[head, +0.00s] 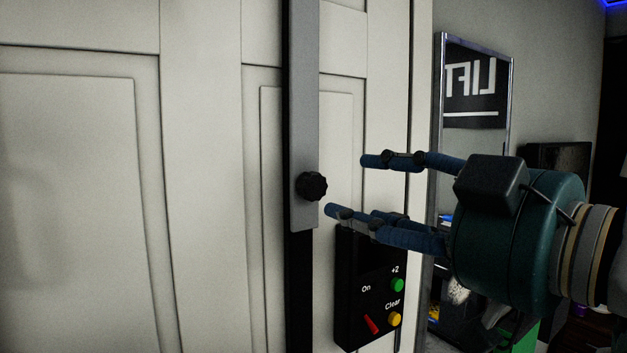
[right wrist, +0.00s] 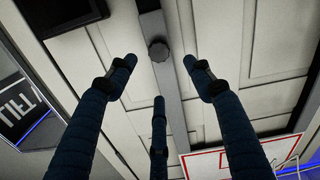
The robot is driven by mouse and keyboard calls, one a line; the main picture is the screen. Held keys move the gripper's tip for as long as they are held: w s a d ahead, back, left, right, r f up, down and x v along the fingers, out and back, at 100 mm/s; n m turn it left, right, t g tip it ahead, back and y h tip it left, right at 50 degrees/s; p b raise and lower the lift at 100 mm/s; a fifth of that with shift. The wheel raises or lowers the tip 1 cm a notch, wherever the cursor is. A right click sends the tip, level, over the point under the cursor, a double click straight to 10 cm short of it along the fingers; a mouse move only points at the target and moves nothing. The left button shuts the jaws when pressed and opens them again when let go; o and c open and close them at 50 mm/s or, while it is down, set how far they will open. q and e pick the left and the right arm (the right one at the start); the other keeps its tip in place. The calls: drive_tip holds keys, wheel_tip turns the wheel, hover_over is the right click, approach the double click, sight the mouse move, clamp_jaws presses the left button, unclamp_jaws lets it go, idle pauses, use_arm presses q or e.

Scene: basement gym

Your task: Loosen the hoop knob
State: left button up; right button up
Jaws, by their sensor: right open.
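The hoop knob (head: 312,186) is a small black lobed knob on a grey vertical bar (head: 303,120) in front of a white panelled door. My right gripper (head: 350,188) is to the right of the knob in the head view, its blue fingers spread and empty. The fingertips are close to the knob but appear apart from it. In the right wrist view the knob (right wrist: 158,51) shows beyond the fingers, between the two outer fingertips (right wrist: 158,72). My left gripper is not in view.
A black control box (head: 362,290) with green and yellow buttons and a red switch is just below my right fingers. A mirror (head: 475,95) stands at the right. The wrist view shows a red-edged backboard (right wrist: 240,160). The area left of the bar is clear.

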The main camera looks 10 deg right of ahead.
sight(316, 183)
drive_tip(key=p+x, duration=0.1)
drive_tip(key=x, duration=0.4)
drive_tip(key=shift+w+a+r+p, duration=0.1)
drive_tip(key=shift+w+a+p, duration=0.1)
drive_tip(key=shift+w+p, duration=0.2)
drive_tip(key=x, duration=0.2)
drive_tip(key=shift+w+a, duration=0.1)
drive_tip(key=shift+w, duration=0.15)
drive_tip(key=shift+w+a+p, duration=0.1)
drive_tip(key=shift+w+p, duration=0.2)
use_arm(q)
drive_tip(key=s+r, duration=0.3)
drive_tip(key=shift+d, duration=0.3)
use_arm(e)
drive_tip(key=c, duration=1.1)
